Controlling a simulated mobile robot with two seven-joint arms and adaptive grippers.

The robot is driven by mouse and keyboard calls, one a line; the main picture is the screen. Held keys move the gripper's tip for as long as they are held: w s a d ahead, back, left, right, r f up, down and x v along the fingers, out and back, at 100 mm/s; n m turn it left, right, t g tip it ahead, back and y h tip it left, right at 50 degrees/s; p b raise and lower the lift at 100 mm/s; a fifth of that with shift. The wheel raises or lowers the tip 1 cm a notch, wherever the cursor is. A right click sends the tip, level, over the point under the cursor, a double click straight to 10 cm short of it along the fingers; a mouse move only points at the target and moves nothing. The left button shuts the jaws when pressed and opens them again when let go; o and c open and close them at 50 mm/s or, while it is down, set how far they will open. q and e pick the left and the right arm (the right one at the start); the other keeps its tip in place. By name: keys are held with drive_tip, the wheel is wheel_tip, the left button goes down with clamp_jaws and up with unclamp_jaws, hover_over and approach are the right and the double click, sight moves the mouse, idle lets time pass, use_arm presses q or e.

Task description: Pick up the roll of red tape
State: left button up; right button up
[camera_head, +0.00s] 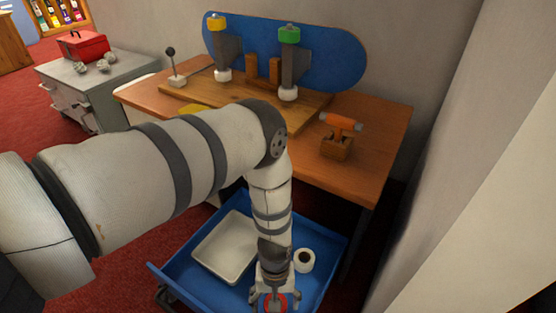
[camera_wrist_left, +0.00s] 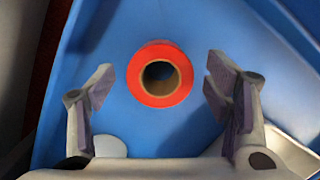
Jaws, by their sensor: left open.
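The roll of red tape (camera_wrist_left: 176,93) lies flat on the floor of the blue cart tray, its brown core facing up in the left wrist view. In the head view the red roll (camera_head: 275,302) shows at the bottom edge, partly hidden by my left gripper (camera_head: 273,292). In the left wrist view my left gripper (camera_wrist_left: 162,98) is open, with its two fingers on either side of the roll and apart from it. My right gripper is not in view.
The blue tray (camera_head: 200,292) also holds a white bin (camera_head: 228,247) and a white roll (camera_head: 304,260) close to my left gripper. The wooden bench (camera_head: 375,150) with an orange-headed tool (camera_head: 341,122) stands behind. The tray's walls rise around the rolls.

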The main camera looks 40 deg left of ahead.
use_arm(q)
drive_tip(key=shift+s+f, duration=0.1)
drive_tip(key=shift+f, duration=0.6)
drive_tip(key=shift+r, duration=0.15)
drive_tip(key=shift+c, duration=0.3)
drive_tip(key=c, duration=1.2)
